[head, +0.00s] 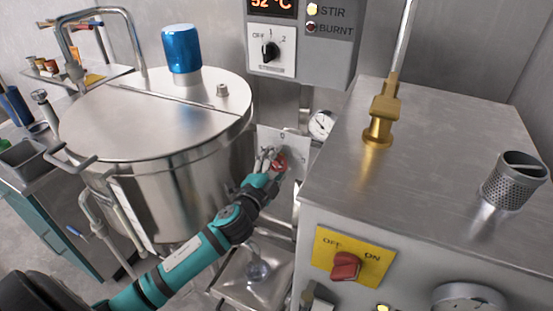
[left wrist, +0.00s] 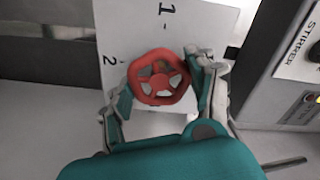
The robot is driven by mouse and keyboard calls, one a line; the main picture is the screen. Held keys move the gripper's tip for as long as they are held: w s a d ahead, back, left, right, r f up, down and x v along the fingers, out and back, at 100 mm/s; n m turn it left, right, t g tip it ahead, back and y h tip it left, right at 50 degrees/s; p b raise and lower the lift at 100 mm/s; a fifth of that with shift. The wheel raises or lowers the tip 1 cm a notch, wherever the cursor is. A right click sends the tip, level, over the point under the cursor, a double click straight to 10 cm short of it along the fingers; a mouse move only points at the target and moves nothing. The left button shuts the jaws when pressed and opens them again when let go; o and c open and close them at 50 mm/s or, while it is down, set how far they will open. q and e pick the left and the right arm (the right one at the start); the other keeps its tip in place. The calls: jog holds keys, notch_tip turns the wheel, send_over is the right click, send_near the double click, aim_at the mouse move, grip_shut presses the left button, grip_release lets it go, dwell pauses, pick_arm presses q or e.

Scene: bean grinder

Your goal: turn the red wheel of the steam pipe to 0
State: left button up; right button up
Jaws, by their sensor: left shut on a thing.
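The red wheel (head: 279,163) sits in front of a pale plate (head: 297,140) between the big steel kettle and the steel cabinet. In the left wrist view the red wheel (left wrist: 159,77) shows face-on, with spokes, and the plate (left wrist: 130,35) behind it bears the marks 1 and 2. My left gripper (head: 268,165) is at the wheel. In the left wrist view its fingers (left wrist: 160,88) stand on both sides of the rim, shut on it. I cannot make out a pointer on the wheel. My right gripper is not in view.
The steel kettle (head: 150,130) with a blue motor cap (head: 182,48) stands left of my arm. The steel cabinet (head: 420,140) with a red OFF/ON switch (head: 345,266) stands close on the right. A pressure gauge (head: 321,124) is just behind the wheel.

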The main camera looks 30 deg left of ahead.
pick_arm(q)
jog(key=m+p, duration=0.2)
jog(key=m, duration=0.3)
jog(key=shift+f, duration=0.1)
jog(key=shift+f+m+p, duration=0.1)
jog(key=shift+m+p, duration=0.2)
jog(key=shift+m, duration=1)
jog(key=shift+d, duration=0.1)
jog(key=o, duration=1.2)
jog(key=shift+s, duration=0.1)
jog(key=s, duration=1.2)
jog(key=shift+d, duration=0.3)
